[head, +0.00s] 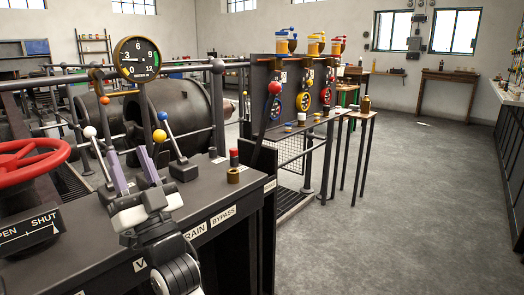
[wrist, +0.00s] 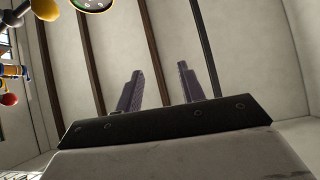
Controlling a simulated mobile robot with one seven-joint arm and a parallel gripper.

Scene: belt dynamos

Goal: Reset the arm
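My arm reaches up from the bottom of the head view, over the dark console (head: 226,195). My gripper (head: 132,168) has two purple-grey fingers pointing up, set apart with a gap between them. In the wrist view the same fingers (wrist: 157,90) stand apart with only wall and dark posts behind the gap, so it is open and empty. Levers with a white knob (head: 90,131), a yellow knob (head: 159,135) and a blue knob (head: 163,116) stand close around the fingers. I cannot tell whether any finger touches a lever.
A round gauge (head: 137,59) stands above the console. A red handwheel (head: 30,158) is at left. A red-topped button (head: 234,157) and a brass ring (head: 233,175) are right of my gripper. A dark panel with coloured wheels (head: 303,101) stands beyond. The grey floor (head: 420,190) at right is clear.

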